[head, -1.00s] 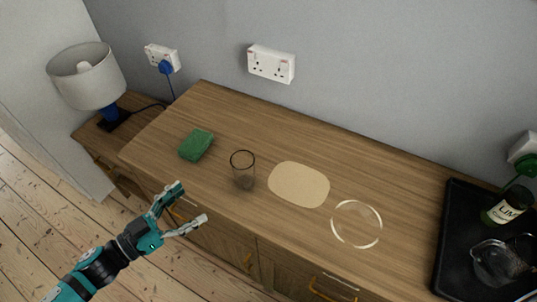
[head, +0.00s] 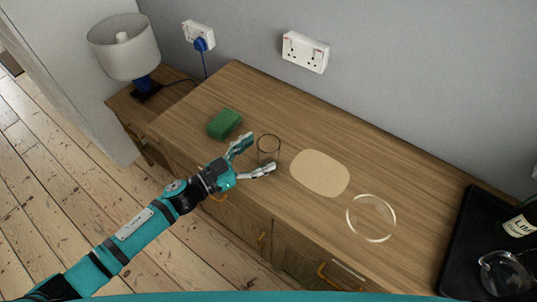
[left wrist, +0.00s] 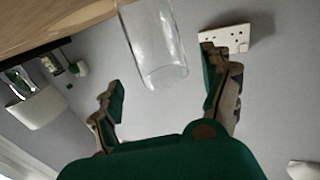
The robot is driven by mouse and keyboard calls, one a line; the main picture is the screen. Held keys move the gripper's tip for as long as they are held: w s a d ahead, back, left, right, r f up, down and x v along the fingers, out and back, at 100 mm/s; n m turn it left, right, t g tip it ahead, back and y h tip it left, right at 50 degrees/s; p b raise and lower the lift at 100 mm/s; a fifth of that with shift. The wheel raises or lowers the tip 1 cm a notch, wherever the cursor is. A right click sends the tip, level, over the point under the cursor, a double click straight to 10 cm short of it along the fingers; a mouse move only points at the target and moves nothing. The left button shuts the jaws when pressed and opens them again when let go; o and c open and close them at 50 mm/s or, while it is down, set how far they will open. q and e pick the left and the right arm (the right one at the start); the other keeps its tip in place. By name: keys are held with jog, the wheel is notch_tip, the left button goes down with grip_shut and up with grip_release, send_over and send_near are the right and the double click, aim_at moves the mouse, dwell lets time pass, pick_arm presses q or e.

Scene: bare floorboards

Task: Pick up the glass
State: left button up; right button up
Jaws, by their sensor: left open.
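The glass (head: 268,149) is a clear, upright tumbler on the wooden sideboard, left of a beige oval mat. My left gripper (head: 250,157) is open, with its two fingers reaching toward the glass at the front edge of the sideboard. The fingers partly overlap the lower part of the glass in the head view, so contact is hard to tell. In the left wrist view the glass (left wrist: 153,45) shows beyond and between the spread fingertips (left wrist: 162,75), and nothing is gripped. My right gripper is in no view.
A green sponge (head: 224,123) lies left of the glass. The beige mat (head: 320,173) and a clear round dish or ring (head: 371,218) lie to the right. A black tray (head: 461,235) holds a bottle (head: 519,226) and a glass jug (head: 503,272). A lamp (head: 124,47) stands far left.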

pick_arm(q)
jog(key=x, duration=0.4)
jog(key=shift+w, duration=0.2)
jog(key=shift+a, duration=0.1)
jog(key=c, duration=1.5)
jog(key=shift+o, duration=0.2)
